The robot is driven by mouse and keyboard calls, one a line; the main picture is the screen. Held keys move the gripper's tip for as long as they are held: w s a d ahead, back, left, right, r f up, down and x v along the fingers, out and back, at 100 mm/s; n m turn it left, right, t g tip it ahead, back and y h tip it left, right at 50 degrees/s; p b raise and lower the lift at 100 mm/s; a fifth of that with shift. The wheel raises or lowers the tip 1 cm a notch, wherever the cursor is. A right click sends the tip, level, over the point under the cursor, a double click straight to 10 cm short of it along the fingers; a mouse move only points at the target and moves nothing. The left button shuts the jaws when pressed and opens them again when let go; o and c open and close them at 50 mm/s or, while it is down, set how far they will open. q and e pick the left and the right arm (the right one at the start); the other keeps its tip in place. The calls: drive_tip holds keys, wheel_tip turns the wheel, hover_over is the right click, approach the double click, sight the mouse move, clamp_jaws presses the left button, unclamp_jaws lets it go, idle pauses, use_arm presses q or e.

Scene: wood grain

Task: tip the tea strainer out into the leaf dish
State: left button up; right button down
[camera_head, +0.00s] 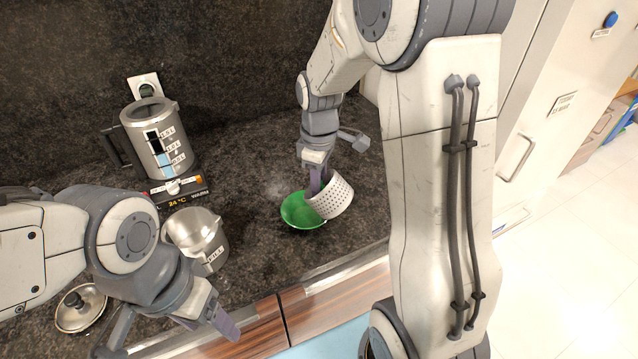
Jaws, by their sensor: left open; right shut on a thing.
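The tea strainer (333,198) is a white perforated cup, tilted on its side over the right part of the leaf dish. The leaf dish (298,211) is a shallow green bowl on the dark counter. My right gripper (318,185) reaches down from above and is shut on the strainer's rim. The strainer's inside is mostly hidden, and I cannot tell whether leaves lie in the dish. My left gripper (172,335) is open and empty at the lower left, near the counter's front edge, apart from the dish.
A steel pot (207,246) stands left of the dish. A kettle (158,140) sits on its base (180,190) farther back, below a wall socket (145,86). A metal lid (80,308) lies at the lower left. The counter between pot and dish is clear.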

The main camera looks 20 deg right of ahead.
drive_tip(key=g+p, duration=0.1)
drive_tip(key=p, duration=0.1)
drive_tip(key=shift+w+a+r+h+p, duration=0.15)
drive_tip(key=shift+h+p, duration=0.2)
drive_tip(key=shift+h, duration=0.05)
drive_tip(key=shift+w+a+f+g+h+p, duration=0.1)
drive_tip(key=shift+f+g+h+p, duration=0.1)
drive_tip(key=shift+g+h+p, duration=0.35)
drive_tip(key=shift+f, duration=0.2)
drive_tip(key=shift+p, duration=0.3)
